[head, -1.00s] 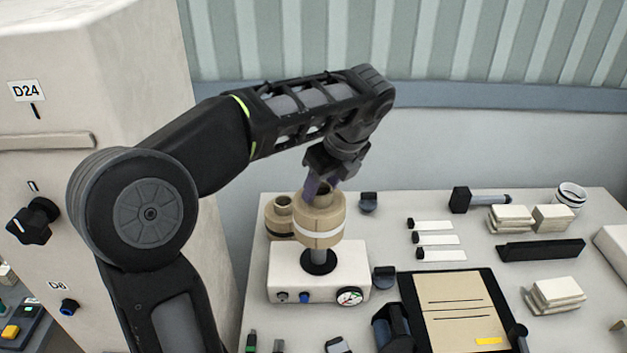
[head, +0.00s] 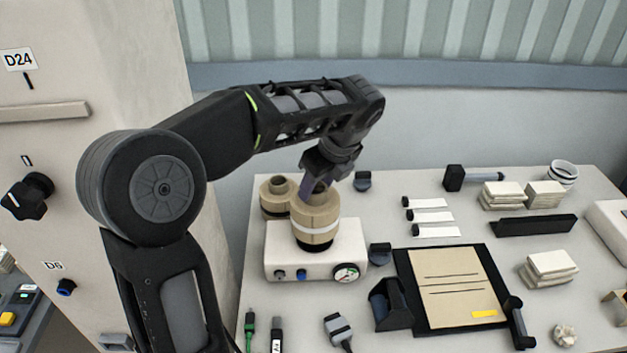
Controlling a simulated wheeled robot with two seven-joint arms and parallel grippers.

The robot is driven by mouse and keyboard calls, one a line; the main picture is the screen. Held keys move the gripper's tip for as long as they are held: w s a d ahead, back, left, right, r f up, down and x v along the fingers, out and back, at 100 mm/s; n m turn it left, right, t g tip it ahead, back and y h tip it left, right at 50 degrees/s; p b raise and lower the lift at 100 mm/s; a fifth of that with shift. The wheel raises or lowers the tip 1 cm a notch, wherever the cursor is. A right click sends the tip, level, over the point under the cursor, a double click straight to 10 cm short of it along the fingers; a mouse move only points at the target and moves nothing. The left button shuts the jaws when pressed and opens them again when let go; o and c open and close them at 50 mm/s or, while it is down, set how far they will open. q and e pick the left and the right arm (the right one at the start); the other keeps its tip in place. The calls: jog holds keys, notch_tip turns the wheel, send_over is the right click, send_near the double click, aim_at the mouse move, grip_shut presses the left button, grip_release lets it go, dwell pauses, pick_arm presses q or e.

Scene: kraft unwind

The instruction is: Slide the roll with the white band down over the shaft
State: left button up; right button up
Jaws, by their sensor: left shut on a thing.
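The kraft roll with the white band (head: 316,222) is upright above the white unwind unit (head: 284,251), at its black base. The shaft is hidden by the roll. My left gripper (head: 318,187) points down at the top of this roll and is shut on it. Another kraft roll with a dark band (head: 273,204) stands just behind and to the left. My right gripper is not in view.
The unit's front has knobs and a gauge (head: 346,272). A dark board with a kraft sheet (head: 457,283) lies to the right. White strips (head: 430,217), block stacks (head: 503,194) and a black bar (head: 536,225) lie further right. A tall cabinet (head: 95,60) stands left.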

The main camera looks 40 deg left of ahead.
pick_arm(q)
jog(key=shift+f, duration=0.75)
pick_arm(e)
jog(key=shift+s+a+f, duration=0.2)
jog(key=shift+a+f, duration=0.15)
pick_arm(q)
jog(key=shift+f, duration=0.75)
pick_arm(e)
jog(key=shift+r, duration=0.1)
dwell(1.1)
pick_arm(q)
jog(key=o, duration=1.4)
jog(key=shift+o, duration=0.2)
jog(key=shift+f, duration=0.1)
